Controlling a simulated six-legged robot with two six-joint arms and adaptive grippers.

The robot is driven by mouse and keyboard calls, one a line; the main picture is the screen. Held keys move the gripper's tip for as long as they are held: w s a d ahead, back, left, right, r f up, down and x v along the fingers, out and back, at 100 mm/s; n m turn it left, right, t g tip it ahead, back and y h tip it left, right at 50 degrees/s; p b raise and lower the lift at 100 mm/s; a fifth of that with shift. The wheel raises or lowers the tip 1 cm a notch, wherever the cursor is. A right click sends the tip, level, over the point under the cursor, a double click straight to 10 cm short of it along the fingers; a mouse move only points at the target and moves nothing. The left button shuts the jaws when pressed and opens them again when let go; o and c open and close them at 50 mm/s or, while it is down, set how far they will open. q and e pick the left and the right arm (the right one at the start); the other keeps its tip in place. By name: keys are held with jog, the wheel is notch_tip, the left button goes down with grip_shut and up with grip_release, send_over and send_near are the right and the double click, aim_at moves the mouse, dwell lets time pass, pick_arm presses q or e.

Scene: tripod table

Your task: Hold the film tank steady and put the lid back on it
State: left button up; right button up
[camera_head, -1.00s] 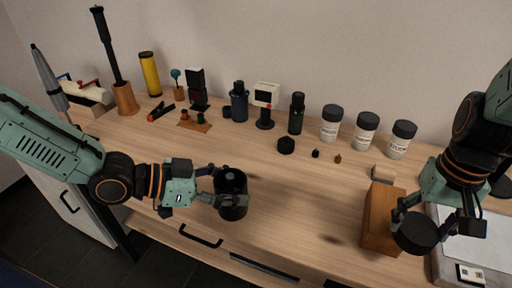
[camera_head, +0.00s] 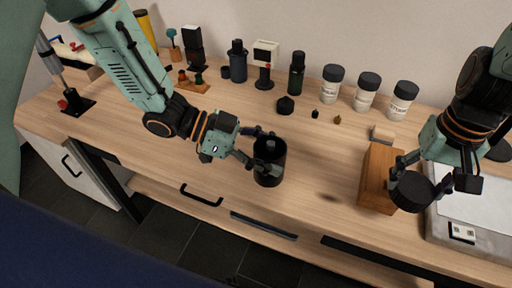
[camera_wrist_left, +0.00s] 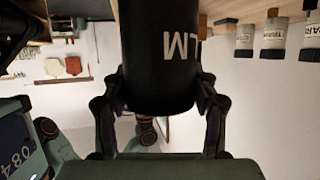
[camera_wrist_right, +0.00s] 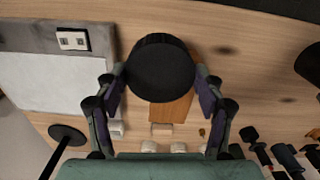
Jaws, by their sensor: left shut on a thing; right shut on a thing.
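The film tank (camera_head: 270,174) is a black, open-topped cylinder with a central post, upright near the front edge of the table. My left gripper (camera_head: 266,151) is shut on its sides; the tank's wall with white letters fills the middle of the left wrist view (camera_wrist_left: 160,60). I cannot tell whether its base touches the table. The lid (camera_head: 411,191) is a thick black disc. My right gripper (camera_head: 420,178) is shut on it above the table's right part, well apart from the tank. In the right wrist view the lid (camera_wrist_right: 161,67) sits between both fingers.
A wooden block (camera_head: 378,177) stands just left of the lid. White jars (camera_head: 367,90), a dark bottle (camera_head: 296,73) and small black parts (camera_head: 285,105) stand behind. The wood between tank and block is clear.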

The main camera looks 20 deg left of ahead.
pick_arm(q)
jog(key=d+m+g, duration=0.2)
jog(key=d, duration=0.1)
jog(key=d+m+g, duration=0.1)
jog(key=d, duration=0.1)
jog(key=shift+w+f+g, duration=0.35)
jog(key=shift+g, duration=0.05)
jog(key=shift+w+a, duration=0.1)
